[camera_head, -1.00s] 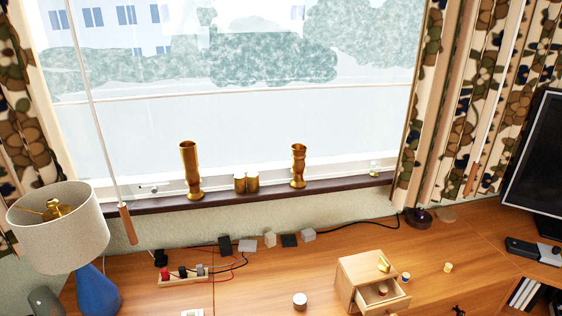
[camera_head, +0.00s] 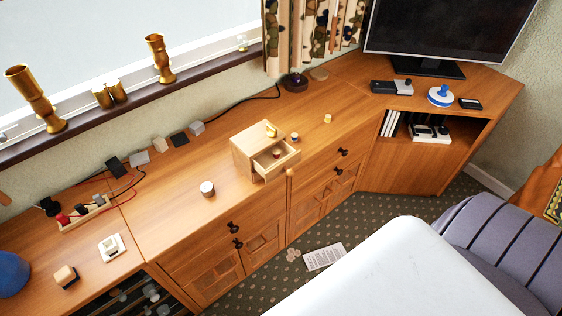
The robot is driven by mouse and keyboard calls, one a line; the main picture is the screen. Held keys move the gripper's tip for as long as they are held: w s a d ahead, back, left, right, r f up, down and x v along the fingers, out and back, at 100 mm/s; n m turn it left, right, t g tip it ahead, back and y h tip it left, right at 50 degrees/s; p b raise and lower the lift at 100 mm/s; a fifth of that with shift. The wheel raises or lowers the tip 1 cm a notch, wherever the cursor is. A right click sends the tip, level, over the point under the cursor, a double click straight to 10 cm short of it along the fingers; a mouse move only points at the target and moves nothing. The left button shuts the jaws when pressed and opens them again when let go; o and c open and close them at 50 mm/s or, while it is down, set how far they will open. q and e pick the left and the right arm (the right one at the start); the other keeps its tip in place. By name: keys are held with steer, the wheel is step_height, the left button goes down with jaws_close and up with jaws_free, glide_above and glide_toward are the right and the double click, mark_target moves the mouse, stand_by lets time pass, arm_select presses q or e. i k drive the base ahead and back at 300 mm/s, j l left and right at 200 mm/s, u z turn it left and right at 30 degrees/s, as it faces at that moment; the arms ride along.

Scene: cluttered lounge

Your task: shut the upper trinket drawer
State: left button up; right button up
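The small wooden trinket chest (camera_head: 243,158) stands on the long wooden cabinet below the window. One of its drawers is pulled out (camera_head: 284,164) toward the room. A small reddish round piece (camera_head: 277,153) lies in the open drawer. A small yellow object (camera_head: 270,131) sits on top of the chest. I cannot make out the chest's other drawer front at this size. Neither of my grippers shows in the view.
A small round white-topped tin (camera_head: 207,188) stands left of the chest. Small pieces stand to its right (camera_head: 294,138) and farther right (camera_head: 327,118). Dark cabinet knobs (camera_head: 237,243) stick out below. A large white surface (camera_head: 410,270) fills the lower right; I cannot tell what it is.

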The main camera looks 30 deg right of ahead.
mark_target(269, 169)
steer(key=z, duration=1.1)
